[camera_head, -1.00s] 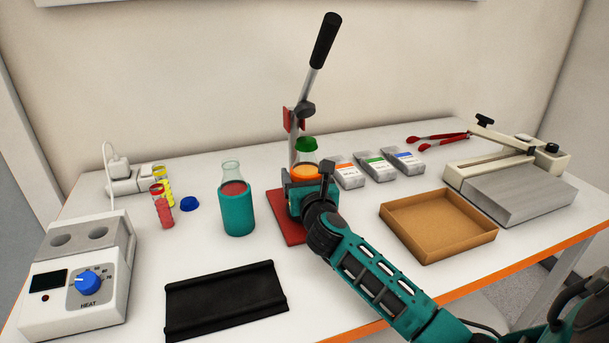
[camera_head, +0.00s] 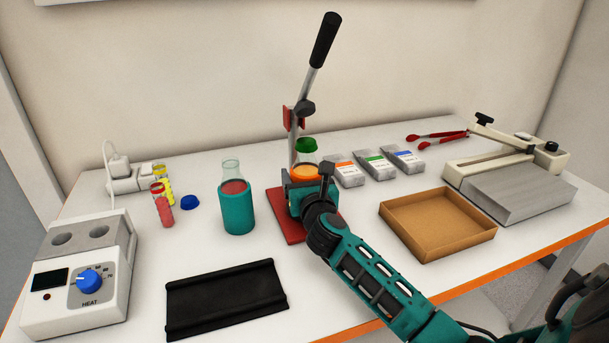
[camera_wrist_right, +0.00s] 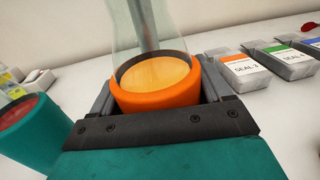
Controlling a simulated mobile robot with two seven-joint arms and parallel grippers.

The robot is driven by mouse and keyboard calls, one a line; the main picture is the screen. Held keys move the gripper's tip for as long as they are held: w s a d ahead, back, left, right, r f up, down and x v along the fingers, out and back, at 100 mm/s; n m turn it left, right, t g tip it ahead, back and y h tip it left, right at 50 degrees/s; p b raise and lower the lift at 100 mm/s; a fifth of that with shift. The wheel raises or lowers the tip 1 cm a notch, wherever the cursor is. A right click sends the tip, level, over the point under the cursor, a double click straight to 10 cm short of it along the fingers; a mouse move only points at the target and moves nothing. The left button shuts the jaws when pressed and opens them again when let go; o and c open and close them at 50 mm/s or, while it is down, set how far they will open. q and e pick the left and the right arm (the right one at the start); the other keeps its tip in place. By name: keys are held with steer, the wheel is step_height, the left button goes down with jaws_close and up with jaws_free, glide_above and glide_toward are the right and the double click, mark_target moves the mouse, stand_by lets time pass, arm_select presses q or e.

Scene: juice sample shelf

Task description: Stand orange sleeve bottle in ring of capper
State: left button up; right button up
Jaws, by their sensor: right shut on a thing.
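The orange sleeve bottle (camera_head: 305,172) has a clear glass neck, a green cap (camera_head: 306,145) and an orange sleeve. It stands upright over the red base (camera_head: 292,237) of the capper, in front of its post. My right gripper (camera_head: 305,183) is shut on it, and the jaws lie along both sides of the sleeve (camera_wrist_right: 155,97) in the right wrist view. The capper's black-handled lever (camera_head: 325,40) is raised. The ring and the bottle's bottom are hidden behind my gripper, so I cannot tell whether the bottle is seated. My left gripper is not in view.
A teal sleeve bottle (camera_head: 237,208) stands just left of the capper. Seal packets (camera_head: 373,165) lie to the right, near a cardboard tray (camera_head: 440,246). A black rack (camera_head: 225,300) lies in front, and a heater (camera_head: 78,290) is at left.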

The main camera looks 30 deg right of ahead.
steer(key=shift+r, duration=0.1)
steer(key=o, duration=1.2)
steer(key=shift+s, duration=0.15)
steer(key=v, duration=1.2)
steer(key=shift+s+a, duration=0.2)
steer(key=shift+s, duration=0.1)
